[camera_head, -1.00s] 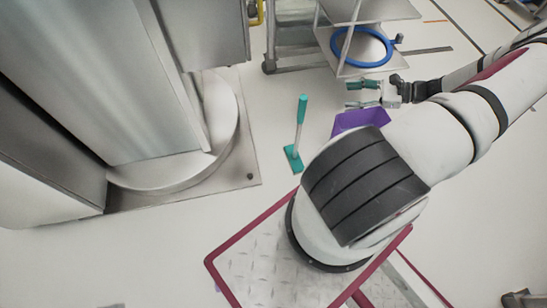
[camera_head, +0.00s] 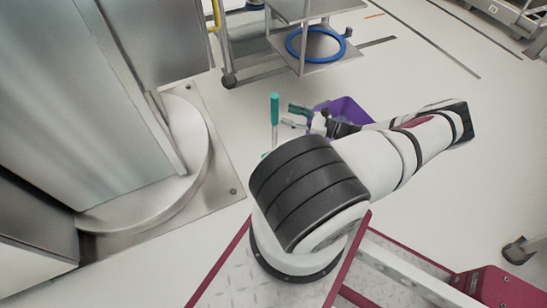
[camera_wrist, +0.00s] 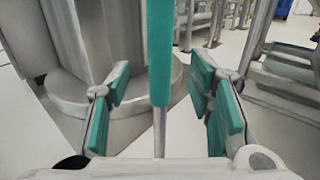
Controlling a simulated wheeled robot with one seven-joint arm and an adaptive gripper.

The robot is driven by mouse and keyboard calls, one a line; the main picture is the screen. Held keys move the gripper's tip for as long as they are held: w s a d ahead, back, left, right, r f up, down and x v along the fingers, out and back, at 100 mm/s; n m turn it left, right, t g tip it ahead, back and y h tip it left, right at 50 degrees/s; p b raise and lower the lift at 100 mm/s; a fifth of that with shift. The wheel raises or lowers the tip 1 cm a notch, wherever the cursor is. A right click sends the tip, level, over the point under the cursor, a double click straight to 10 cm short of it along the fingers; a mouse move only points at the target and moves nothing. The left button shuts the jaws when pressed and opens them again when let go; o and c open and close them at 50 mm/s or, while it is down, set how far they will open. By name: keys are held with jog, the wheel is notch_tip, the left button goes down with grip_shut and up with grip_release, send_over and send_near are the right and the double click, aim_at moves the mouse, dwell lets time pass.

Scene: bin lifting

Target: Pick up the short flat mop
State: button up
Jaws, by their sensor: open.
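The short flat mop (camera_head: 275,110) stands upright on the floor, with a teal grip at the top of a thin grey pole. Its teal base is mostly hidden behind my arm in the head view. My gripper (camera_head: 292,117) is just right of the handle in that view, open and pointing toward it. In the wrist view, the mop handle (camera_wrist: 160,50) runs vertically between the two teal-padded fingers of my gripper (camera_wrist: 161,82). Gaps show on both sides, and neither finger appears to touch it.
A metal cart (camera_head: 335,55) with a blue ring (camera_head: 291,43) is at the back. A large steel machine with a round base (camera_head: 190,165) is at the left. Open floor lies to the right.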

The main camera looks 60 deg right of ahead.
aim_at(275, 109)
jog(key=shift+w+a+r+b, duration=0.15)
jog(key=shift+w+b, duration=0.2)
jog(key=shift+w, duration=0.75)
jog(key=shift+w+a+f+b, duration=0.15)
jog(key=shift+w+b, duration=0.2)
jog(key=shift+w, duration=0.75)
jog(key=shift+w+a+r+b, duration=0.15)
jog(key=shift+w+b, duration=0.2)
jog(key=shift+w, duration=0.75)
jog(key=shift+c, duration=0.6)
grip_shut()
